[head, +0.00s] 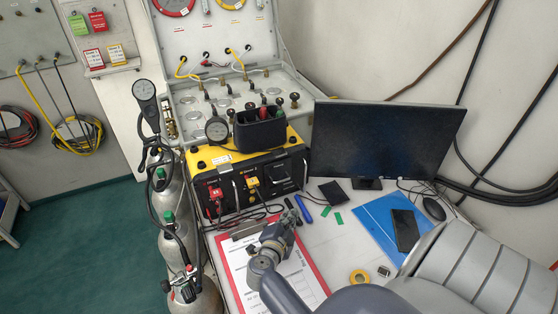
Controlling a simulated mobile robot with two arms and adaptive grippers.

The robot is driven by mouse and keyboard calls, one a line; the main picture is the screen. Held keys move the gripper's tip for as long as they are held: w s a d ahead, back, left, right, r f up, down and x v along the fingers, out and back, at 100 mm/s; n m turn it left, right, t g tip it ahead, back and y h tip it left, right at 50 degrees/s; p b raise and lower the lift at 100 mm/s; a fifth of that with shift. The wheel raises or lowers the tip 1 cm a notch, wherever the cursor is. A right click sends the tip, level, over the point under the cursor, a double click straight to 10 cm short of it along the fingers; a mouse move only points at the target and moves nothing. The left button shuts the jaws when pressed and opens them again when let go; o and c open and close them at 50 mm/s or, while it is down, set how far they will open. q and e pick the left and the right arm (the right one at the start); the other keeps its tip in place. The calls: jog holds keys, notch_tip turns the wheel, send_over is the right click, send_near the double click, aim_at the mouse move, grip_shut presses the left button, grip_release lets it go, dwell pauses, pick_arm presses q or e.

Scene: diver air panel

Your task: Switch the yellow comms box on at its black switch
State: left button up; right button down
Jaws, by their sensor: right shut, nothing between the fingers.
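The yellow comms box (219,157) stands at the back of the desk, left of the monitor. Its black front panel (268,195) faces me and carries a red part on the left, a yellow part in the middle and a dark square part on the right. I cannot tell for sure which piece is the black switch, or its position. My right gripper (287,219) is shut and empty, over the clipboard in front of the box and apart from the panel. My left gripper is not in view.
A black caddy (259,136) sits on the box. A clipboard (238,241), blue pen (304,210), blue folder (376,218) and yellow tape roll (360,277) lie on the desk. The monitor (388,140) stands right of the box; gas cylinders (174,205) stand left. Cables lie before the box.

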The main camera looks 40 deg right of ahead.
aim_at(273, 191)
jog(key=shift+s+d+f, duration=0.25)
jog(key=shift+d+f, duration=0.1)
jog(key=shift+f, duration=0.05)
jog(key=shift+s+a+r, duration=0.1)
jog(key=shift+a+r, duration=0.1)
jog(key=shift+a, duration=0.1)
jog(key=shift+w+d+f, duration=0.15)
jog(key=shift+w, duration=0.15)
jog(key=w+b, duration=0.1)
jog(key=w, duration=0.1)
jog(key=w+d+b, duration=0.1)
jog(key=w+b, duration=0.1)
jog(key=w+d+b, duration=0.1)
jog(key=w, duration=0.1)
jog(key=shift+w+f, duration=0.1)
jog(key=shift+f, duration=0.3)
jog(key=shift+w+d+b, duration=0.3)
jog(key=shift+w+b, duration=0.15)
jog(key=shift+w, duration=0.3)
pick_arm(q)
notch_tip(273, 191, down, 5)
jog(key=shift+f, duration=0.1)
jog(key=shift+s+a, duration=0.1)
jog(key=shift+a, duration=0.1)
pick_arm(e)
jog(key=shift+w, duration=0.25)
